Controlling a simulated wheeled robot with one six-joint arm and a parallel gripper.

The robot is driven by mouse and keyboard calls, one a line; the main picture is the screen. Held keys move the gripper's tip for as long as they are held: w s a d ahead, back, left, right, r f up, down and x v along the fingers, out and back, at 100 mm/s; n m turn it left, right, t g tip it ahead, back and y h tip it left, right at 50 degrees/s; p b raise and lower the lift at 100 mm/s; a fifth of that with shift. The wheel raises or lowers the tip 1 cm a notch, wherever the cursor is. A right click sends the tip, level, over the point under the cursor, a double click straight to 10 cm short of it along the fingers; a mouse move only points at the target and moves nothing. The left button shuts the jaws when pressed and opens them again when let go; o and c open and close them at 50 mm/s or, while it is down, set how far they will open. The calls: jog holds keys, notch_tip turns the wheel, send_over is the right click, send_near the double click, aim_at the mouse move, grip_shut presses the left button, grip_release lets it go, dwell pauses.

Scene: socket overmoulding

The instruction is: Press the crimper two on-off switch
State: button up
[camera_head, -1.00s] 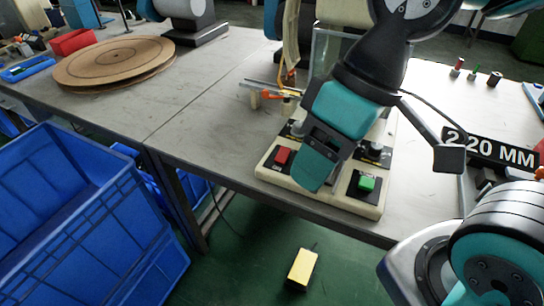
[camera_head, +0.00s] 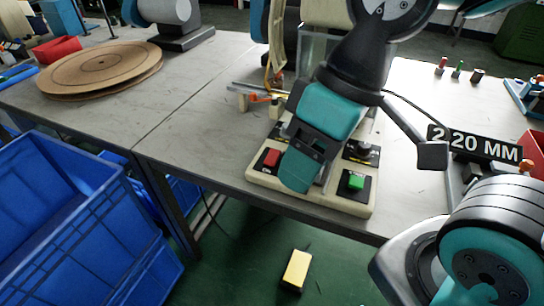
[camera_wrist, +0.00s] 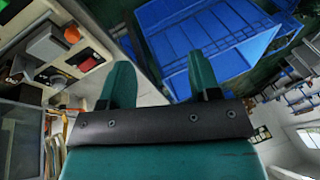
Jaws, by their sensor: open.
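The crimper's cream base (camera_head: 300,190) stands at the table's front edge. It carries a red button (camera_head: 271,158) at left, a green button (camera_head: 355,182) at right and a black knob-like part (camera_head: 364,148) behind the green one. I cannot tell which is the on-off switch. My gripper (camera_head: 298,175) is in front of and above the base between the two buttons, pointing down, and hides part of the base. In the wrist view my gripper (camera_wrist: 163,80) is open with nothing between its fingers. The red button (camera_wrist: 72,34) shows there at upper left, beside the fingers.
A "2,20 MM" sign (camera_head: 475,144) stands right of the arm. A round wooden disc (camera_head: 105,68) lies at the table's left. Blue crates (camera_head: 60,225) stand on the floor at left. A yellow block (camera_head: 296,269) lies on the green floor.

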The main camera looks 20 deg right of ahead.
jog(key=c, duration=0.4)
jog(key=shift+w+n, duration=0.3)
jog(key=c, duration=0.3)
jog(key=w+n, duration=0.2)
jog(key=w, duration=0.1)
jog(key=w+n+h+p, duration=0.1)
jog(key=w+n, duration=0.2)
jog(key=w+d+f+n+h, duration=0.1)
jog(key=w+n, duration=0.1)
jog(key=w, duration=0.1)
jog(key=shift+w+d+n+t+p, duration=0.1)
jog(key=shift+n+t+p, duration=0.25)
jog(key=shift+n+t, duration=0.05)
grip_shut()
jog(key=w+d+f+n+h+p, duration=0.1)
jog(key=w+f+n+h, duration=0.2)
jog(key=w+n, duration=0.7)
jog(key=shift+w+d+f+n+t+h+p, duration=0.3)
jog(key=shift+f+n+t+h+p, duration=0.1)
jog(key=shift+n, duration=0.4)
